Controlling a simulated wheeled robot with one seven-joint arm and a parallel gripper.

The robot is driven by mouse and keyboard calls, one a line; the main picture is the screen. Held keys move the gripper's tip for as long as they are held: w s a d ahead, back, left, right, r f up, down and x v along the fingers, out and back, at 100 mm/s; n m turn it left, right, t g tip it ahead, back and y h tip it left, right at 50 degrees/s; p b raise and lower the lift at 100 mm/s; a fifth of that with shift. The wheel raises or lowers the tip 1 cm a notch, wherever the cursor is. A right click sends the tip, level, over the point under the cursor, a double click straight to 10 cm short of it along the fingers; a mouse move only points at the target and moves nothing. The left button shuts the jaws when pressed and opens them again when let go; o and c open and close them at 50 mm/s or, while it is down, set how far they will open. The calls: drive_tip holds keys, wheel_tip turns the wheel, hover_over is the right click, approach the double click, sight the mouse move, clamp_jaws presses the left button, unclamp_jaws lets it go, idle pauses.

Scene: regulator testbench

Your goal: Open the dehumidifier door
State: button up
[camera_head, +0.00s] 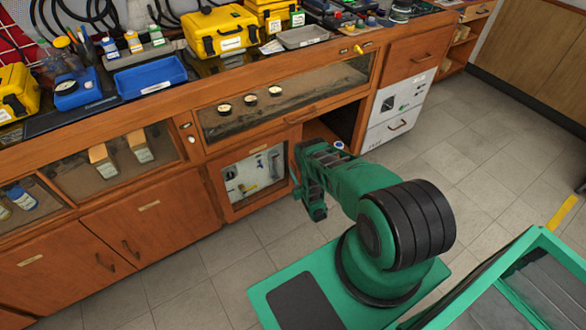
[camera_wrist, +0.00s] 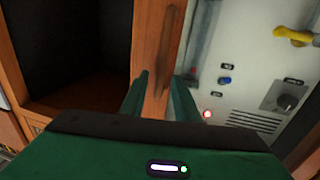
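The dehumidifier door (camera_head: 250,179) is a wood-framed glass door low in the bench front in the head view. A pale control panel shows behind its glass. In the wrist view, the door's wooden edge (camera_wrist: 153,65) stands upright in the middle, with a dark upright handle (camera_wrist: 170,45) on it. My gripper (camera_wrist: 160,95) is open, with its two green fingers apart in front of the edge, below the visible part of the handle. I cannot tell whether the fingers touch the wood.
A dark open compartment (camera_wrist: 75,45) lies left of the door edge in the wrist view. A white drawer unit (camera_head: 398,108) stands farther right. The tiled floor (camera_head: 470,180) is clear.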

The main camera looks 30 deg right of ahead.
drive_tip(key=shift+w+d, duration=0.15)
drive_tip(key=shift+w, duration=0.4)
clamp_jaws()
